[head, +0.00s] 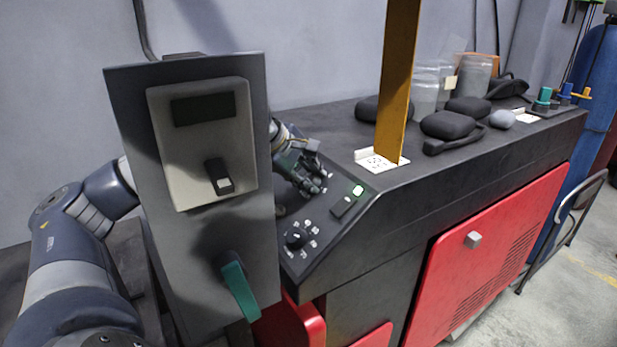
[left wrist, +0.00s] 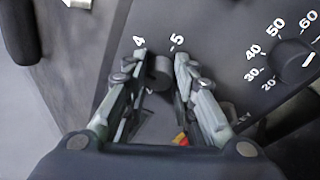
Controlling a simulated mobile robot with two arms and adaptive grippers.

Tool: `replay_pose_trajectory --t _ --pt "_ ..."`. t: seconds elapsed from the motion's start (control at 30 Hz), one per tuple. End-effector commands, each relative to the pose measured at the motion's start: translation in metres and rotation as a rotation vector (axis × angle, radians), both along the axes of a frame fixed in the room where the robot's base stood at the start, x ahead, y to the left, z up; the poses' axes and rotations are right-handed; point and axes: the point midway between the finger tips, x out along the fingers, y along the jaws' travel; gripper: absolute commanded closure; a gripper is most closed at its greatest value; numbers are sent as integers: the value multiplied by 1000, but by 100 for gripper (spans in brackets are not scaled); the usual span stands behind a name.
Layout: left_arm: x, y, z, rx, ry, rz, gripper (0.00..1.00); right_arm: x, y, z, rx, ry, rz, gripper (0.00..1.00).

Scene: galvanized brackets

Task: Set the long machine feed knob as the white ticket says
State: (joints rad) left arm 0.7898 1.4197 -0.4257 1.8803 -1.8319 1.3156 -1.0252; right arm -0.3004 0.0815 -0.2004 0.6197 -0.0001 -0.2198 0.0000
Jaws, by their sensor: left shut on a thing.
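My left gripper (head: 316,182) is at the sloped control panel of the long dark machine, partly behind a grey box. In the left wrist view its fingers close on the two sides of a small dark knob (left wrist: 160,72), between the printed numbers 4 and 5. The knob's pointer cannot be made out. Beside it is a larger round dial (left wrist: 293,58) marked 20 to 60; a dial with labels around it shows in the head view (head: 297,237). A white ticket (head: 378,161) lies at the yellow post's foot; its writing is unreadable. My right gripper is out of view.
The grey box (head: 130,130) with a teal lever (head: 238,290) stands in front of my left forearm. The yellow post (head: 398,75) rises from the machine top. Dark pouches (head: 447,124) and clear jars (head: 475,77) stand farther right. A switch (head: 343,205) is near my fingers.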

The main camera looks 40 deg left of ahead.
Motion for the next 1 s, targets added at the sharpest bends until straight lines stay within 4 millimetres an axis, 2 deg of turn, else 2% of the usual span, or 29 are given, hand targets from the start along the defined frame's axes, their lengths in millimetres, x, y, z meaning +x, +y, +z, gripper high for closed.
replay_pose_trajectory --t 0.27,0.3,0.37,0.4,0.77,0.87,1.0 --pt "0 0 -1 -1 1 -1 99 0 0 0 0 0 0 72" --pt "0 0 -1 -1 1 -1 71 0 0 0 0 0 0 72" --pt "0 0 -1 -1 1 -1 57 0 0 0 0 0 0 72" --pt "0 0 -1 0 1 0 55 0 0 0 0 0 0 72" --pt "-2 0 2 -1 0 1 55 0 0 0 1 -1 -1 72" --pt "-8 1 11 1 -2 2 55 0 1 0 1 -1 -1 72" --pt "-25 1 32 4 -3 3 55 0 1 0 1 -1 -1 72"
